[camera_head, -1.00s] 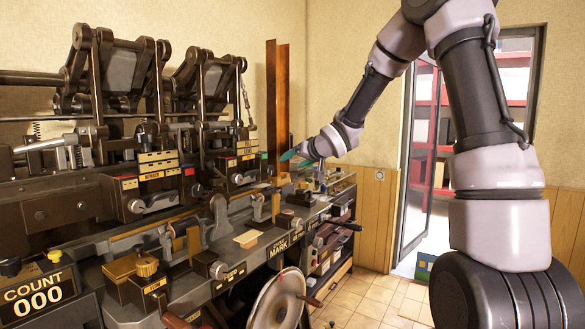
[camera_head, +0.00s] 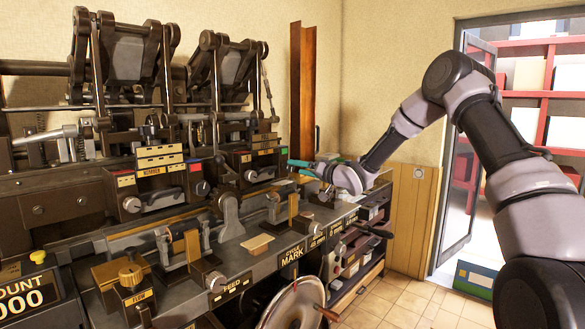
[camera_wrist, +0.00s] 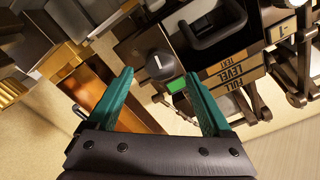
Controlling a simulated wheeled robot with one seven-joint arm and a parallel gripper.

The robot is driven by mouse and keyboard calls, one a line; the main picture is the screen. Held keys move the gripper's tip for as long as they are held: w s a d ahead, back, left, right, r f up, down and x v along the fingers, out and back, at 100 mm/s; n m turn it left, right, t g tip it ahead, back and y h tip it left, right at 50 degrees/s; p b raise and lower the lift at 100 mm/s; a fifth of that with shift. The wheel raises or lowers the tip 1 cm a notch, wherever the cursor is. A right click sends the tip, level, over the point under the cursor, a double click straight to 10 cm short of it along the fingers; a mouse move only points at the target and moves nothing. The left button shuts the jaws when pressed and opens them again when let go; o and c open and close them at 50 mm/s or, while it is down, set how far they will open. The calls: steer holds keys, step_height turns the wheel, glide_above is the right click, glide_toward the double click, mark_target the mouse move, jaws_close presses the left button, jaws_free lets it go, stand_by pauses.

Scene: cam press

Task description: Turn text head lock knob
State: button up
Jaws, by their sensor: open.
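A round dark knob (camera_wrist: 157,66) with a white line is on the machine, beside a green button (camera_wrist: 176,84) and the TEXT LEVEL panel (camera_wrist: 226,74). My gripper (camera_wrist: 159,75) is open, with teal fingers. In the wrist view the knob appears between and just beyond the fingertips; contact cannot be told. In the head view my gripper (camera_head: 297,163) points left at the right end of the text head (camera_head: 247,163), just right of its green light. The dark knob cannot be made out there.
A brown upright beam (camera_head: 303,85) stands behind my gripper. The numbering head (camera_head: 150,190) is further left. A wheel (camera_head: 292,305) and levers project at the front. Floor (camera_head: 395,300) shows at right.

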mark_target(291, 166)
steer(key=shift+x, duration=2.15)
jaws_close()
